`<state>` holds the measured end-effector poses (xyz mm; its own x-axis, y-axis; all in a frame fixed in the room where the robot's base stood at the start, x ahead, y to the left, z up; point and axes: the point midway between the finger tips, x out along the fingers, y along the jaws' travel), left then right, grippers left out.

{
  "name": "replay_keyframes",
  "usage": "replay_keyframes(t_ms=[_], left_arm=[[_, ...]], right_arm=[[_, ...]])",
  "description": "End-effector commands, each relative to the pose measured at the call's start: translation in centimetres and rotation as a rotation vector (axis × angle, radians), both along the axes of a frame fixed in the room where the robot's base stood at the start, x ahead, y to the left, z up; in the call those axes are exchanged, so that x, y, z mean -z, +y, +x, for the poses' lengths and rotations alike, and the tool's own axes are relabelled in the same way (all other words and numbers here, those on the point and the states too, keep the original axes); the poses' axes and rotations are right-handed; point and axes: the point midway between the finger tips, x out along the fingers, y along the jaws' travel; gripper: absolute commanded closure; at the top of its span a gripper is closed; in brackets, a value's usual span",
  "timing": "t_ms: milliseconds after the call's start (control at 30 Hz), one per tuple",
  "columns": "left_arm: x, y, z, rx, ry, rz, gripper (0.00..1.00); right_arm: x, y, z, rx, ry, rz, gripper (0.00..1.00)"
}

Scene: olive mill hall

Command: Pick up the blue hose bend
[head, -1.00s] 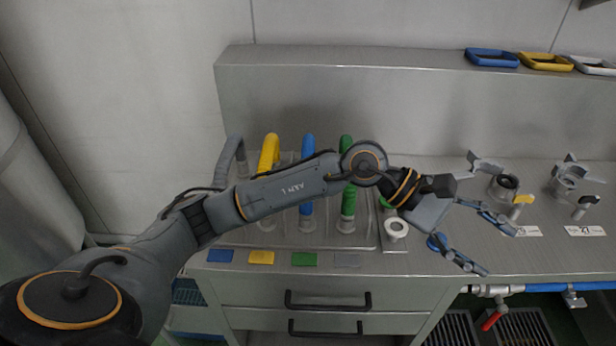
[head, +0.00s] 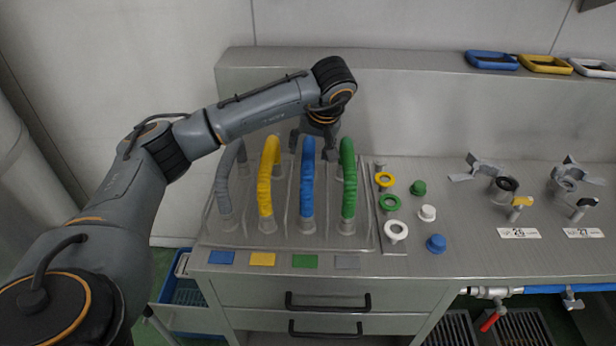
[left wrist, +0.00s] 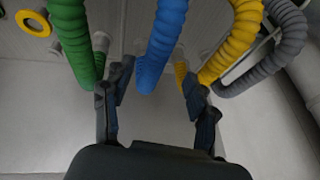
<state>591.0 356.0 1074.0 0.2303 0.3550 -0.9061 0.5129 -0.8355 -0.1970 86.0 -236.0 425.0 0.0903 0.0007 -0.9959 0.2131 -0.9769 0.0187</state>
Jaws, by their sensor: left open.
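The blue hose bend (head: 307,182) is a ribbed arch standing on the metal tray, between the yellow hose bend (head: 266,185) and the green hose bend (head: 348,185). My left gripper (head: 315,150) is over the far part of the blue bend, pointing down, with its fingers spread. In the left wrist view, the blue bend (left wrist: 163,45) comes down between the two open fingers of my left gripper (left wrist: 155,92). I cannot tell whether either finger touches it. My right gripper is in neither view.
A grey hose bend (head: 224,185) stands at the left of the tray (head: 375,240). Coloured rings and caps, such as a white ring (head: 396,231) and a blue cap (head: 436,243), lie to the right. Pipe fittings (head: 505,186) stand farther right.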

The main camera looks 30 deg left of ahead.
Motion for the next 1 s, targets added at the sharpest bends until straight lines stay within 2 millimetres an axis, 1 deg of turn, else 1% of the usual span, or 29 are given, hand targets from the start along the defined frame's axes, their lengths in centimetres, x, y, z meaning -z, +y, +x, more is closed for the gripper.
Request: replay_keyframes(t_ms=[33, 167, 267, 400, 533, 633, 833, 867, 900, 967, 1000], left_arm=[[0.5, 0.2, 0.1, -0.001, 0.003, -0.001, 0.42], [1.2, 0.4, 0.3, 0.000, 0.000, -0.001, 0.42], [1.8, 0.7, 0.7, -0.001, 0.002, -0.002, 0.42], [3.5, 1.4, 1.8, -0.002, 0.004, -0.003, 0.42], [5.1, 2.0, 2.2, 0.001, 0.002, -0.002, 0.42], [5.6, 2.2, 2.3, 0.001, -0.001, -0.002, 0.42], [5.7, 2.2, 2.4, 0.001, -0.002, -0.002, 0.42], [5.7, 2.2, 2.4, 0.001, -0.002, -0.002, 0.48], [5.7, 2.2, 2.4, 0.001, -0.002, -0.002, 0.56], [5.7, 2.2, 2.4, 0.001, -0.001, -0.002, 0.69], [5.7, 2.2, 2.4, 0.001, -0.001, -0.002, 0.77]], right_arm=[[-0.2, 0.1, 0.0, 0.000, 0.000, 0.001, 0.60], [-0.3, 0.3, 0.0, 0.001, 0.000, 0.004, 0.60], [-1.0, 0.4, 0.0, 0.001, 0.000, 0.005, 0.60], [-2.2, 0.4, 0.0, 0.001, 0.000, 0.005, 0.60], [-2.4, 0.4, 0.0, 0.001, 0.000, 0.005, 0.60], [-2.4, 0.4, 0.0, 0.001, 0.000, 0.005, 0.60], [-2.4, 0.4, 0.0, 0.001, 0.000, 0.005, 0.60], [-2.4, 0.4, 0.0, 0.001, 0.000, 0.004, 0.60], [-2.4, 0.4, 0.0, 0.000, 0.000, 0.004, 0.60], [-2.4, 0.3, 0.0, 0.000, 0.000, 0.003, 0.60], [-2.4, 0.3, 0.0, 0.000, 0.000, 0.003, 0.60]])
